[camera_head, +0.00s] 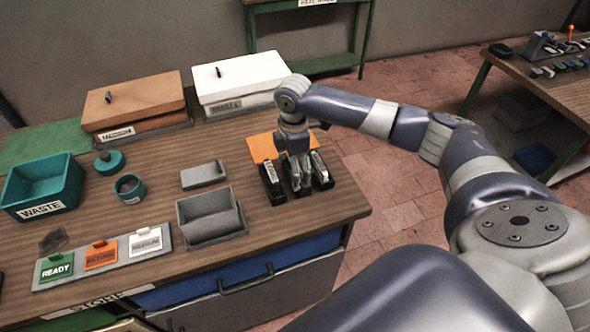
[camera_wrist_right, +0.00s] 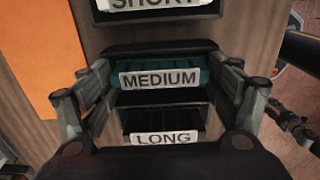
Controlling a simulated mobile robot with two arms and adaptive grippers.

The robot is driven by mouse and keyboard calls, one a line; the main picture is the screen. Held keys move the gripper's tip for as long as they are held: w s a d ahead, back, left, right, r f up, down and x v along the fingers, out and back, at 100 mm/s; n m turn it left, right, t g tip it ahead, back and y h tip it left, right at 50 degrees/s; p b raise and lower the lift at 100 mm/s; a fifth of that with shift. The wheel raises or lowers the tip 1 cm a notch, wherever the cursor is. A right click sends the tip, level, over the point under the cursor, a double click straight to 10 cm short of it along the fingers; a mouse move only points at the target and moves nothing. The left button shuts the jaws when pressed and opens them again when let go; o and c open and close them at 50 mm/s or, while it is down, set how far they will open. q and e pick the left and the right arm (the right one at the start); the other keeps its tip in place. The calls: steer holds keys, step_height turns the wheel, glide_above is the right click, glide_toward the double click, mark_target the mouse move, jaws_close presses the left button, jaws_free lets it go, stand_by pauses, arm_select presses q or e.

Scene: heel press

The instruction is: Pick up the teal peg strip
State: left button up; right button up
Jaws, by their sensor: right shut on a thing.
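The teal peg strip (camera_wrist_right: 150,66) shows in the right wrist view in a dark slot, partly behind a white label reading MEDIUM (camera_wrist_right: 158,78). My right gripper (camera_wrist_right: 165,88) has one finger at each end of the strip and is shut on it. In the head view my right gripper (camera_head: 299,180) points down into the middle of the small dark holders at the table's right side. It hides the strip there. I cannot tell whether the strip is lifted from its slot. My left gripper is not in view.
Dark holders stand on either side, left (camera_head: 270,184) and right (camera_head: 321,172). An orange sheet (camera_head: 263,147) lies behind them. A grey open box (camera_head: 210,217) and a grey block (camera_head: 203,175) are to the left. A teal waste bin (camera_head: 40,185) stands at far left.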

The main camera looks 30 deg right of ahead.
steer(key=shift+r, duration=0.25)
steer(key=r+b, duration=0.1)
steer(key=r, duration=0.2)
steer(key=shift+s+a+b, duration=0.1)
steer(key=shift+s+b, duration=0.1)
steer(key=shift+b, duration=0.15)
arm_select(q)
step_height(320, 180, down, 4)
steer(key=b, duration=0.3)
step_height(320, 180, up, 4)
steer(key=p, duration=0.5)
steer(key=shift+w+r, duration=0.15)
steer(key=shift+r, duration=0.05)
arm_select(e)
steer(key=s+a+r, duration=0.2)
steer(key=s+a, duration=0.1)
steer(key=s, duration=0.4)
steer(key=s+a+r, duration=0.2)
steer(key=s+a, duration=0.2)
steer(key=s, duration=0.2)
steer(key=shift+s+a+r, duration=0.2)
steer(key=shift+s+r, duration=0.05)
steer(key=shift+s, duration=0.15)
